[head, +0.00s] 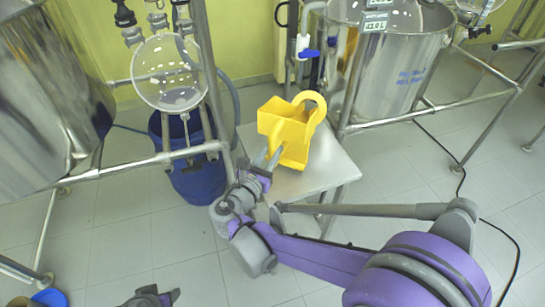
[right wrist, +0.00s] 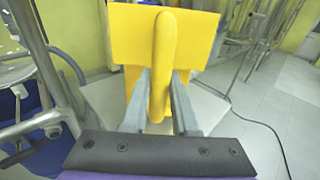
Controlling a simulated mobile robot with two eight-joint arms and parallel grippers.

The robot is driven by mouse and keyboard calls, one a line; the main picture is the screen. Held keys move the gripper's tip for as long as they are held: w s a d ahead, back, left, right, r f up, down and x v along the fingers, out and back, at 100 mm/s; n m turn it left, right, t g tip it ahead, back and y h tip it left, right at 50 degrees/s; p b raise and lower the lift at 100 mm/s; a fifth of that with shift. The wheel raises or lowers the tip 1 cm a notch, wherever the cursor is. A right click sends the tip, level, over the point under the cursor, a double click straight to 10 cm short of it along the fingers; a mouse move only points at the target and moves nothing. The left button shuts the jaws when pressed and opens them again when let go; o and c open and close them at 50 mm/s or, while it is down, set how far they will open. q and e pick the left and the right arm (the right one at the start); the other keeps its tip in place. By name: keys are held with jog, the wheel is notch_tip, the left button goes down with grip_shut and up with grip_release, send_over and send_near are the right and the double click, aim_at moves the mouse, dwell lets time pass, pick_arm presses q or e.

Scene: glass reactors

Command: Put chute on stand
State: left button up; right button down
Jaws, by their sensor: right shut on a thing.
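The yellow chute (head: 291,133) is upright at the small white stand (head: 325,165) in the middle of the head view. I cannot tell whether its base touches the stand top. My right gripper (head: 270,157) is shut on the chute's near handle. In the right wrist view the chute (right wrist: 205,35) fills the upper middle, and the fingers of my right gripper (right wrist: 159,95) are on both sides of its vertical handle. My left gripper (head: 152,297) shows only in part at the bottom edge, low and away from the chute. Its fingertips are not clear.
A blue bin (head: 190,180) stands left of the stand under a round glass flask (head: 168,72) in a metal pipe frame. A steel tank (head: 395,60) stands behind right. Another steel vessel (head: 45,100) fills the left. A black cable (head: 462,170) lies on the tiled floor at right.

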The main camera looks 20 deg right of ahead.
notch_tip(320, 180, down, 2)
jog(key=shift+f, duration=0.1)
jog(key=c, duration=0.7)
grip_release()
